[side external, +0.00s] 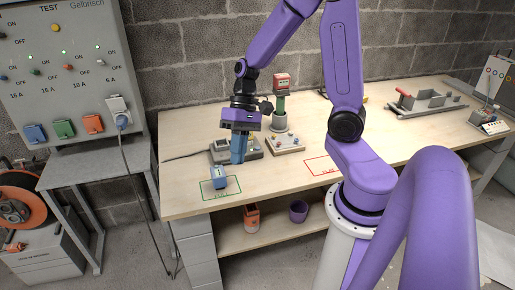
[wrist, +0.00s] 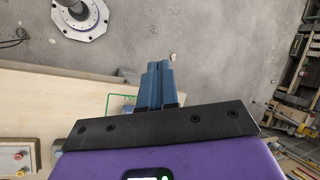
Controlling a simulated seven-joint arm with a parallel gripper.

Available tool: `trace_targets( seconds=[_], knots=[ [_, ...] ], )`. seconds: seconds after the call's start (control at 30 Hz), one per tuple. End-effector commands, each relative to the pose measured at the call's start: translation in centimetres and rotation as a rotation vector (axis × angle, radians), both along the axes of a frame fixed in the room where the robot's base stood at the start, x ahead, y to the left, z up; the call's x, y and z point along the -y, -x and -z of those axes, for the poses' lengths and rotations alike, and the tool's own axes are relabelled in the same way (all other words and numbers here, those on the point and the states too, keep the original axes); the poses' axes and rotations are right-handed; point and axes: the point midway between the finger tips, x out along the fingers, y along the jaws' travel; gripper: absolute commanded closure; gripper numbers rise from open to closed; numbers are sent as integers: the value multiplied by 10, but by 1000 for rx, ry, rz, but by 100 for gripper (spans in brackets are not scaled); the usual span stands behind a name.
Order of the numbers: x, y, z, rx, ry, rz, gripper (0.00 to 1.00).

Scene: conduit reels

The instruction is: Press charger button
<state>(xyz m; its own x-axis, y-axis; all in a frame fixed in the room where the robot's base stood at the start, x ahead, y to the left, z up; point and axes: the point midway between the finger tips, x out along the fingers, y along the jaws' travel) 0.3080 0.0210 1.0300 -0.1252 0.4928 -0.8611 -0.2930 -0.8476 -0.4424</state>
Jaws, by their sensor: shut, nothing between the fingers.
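My gripper (side external: 238,160) has blue fingers pressed together, pointing down, with nothing between them. In the side view it is in front of a grey charger (side external: 220,156) on the bench and hides its middle. I cannot tell whether the fingertips touch the charger or hang above it. The charger's button cannot be made out. A blue battery-like block (side external: 217,178) stands inside a green outline (side external: 206,195) just in front of the charger. In the wrist view the shut fingers (wrist: 158,66) show, but the charger cannot be made out.
A box with buttons (side external: 285,144) and a post with a red-topped meter (side external: 281,95) stand right of the charger. A red outline (side external: 322,172) on the bench (side external: 180,204) is empty. A panel with sockets (side external: 65,85) stands left. Bench space right of the red outline is partly hidden by my arm.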

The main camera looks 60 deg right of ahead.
Motion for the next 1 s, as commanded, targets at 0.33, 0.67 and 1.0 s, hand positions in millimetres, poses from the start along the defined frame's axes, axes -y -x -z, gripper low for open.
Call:
trace_targets(
  seconds=[0.33,0.67,1.0],
  knots=[
    [68,-63,20,-55,-130,522,100],
    [166,-96,43,-66,-243,1025,100],
    [262,-92,68,-53,-326,1455,100]
  ],
)
